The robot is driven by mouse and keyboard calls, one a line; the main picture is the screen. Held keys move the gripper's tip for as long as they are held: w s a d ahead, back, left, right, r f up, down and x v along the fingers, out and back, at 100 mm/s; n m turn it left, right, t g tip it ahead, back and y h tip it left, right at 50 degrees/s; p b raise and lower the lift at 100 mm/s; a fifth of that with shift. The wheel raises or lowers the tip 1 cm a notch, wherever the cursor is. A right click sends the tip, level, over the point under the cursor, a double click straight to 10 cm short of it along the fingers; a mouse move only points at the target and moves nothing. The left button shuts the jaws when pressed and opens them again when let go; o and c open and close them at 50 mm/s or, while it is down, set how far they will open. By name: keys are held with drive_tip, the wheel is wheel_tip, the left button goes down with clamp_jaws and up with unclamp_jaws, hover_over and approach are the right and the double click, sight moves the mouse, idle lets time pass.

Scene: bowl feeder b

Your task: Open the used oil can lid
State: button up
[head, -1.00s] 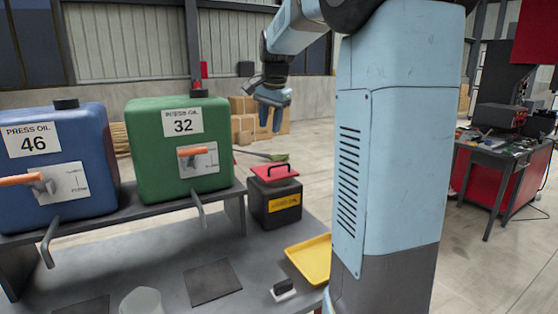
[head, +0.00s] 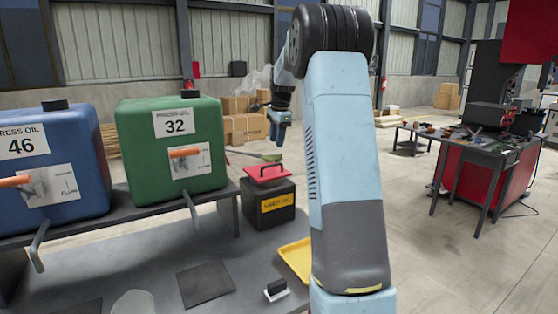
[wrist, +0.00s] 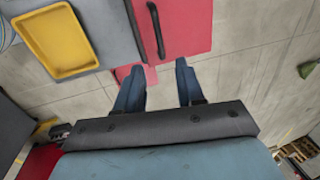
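The used oil can (head: 270,215) is a black box with a yellow label, standing on the bench right of the green press oil can. Its red lid (head: 258,181) with a black bar handle (head: 270,168) sits on top and looks shut. In the wrist view, the red lid (wrist: 190,25) and the handle (wrist: 155,30) lie above the fingers. My gripper (head: 280,135) hangs above and slightly right of the can in the head view. In the wrist view, my gripper (wrist: 158,90) is open, with two blue fingers apart; a small red patch shows by the left finger.
A yellow tray (head: 288,255) lies on the bench (head: 150,265) in front of the can, also in the wrist view (wrist: 85,65). A blue can (head: 75,135) and a green can (head: 140,135) stand on a shelf at left. A small black-handled item (head: 276,288) lies near the tray.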

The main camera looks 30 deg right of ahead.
sight(274, 165)
drive_tip(key=f, duration=0.3)
drive_tip(key=w+f, duration=0.1)
drive_tip(key=f, duration=0.2)
drive_tip(key=w+f, duration=0.1)
drive_tip(key=f, duration=0.2)
drive_tip(key=shift+f, duration=0.2)
clamp_jaws()
idle(0.3)
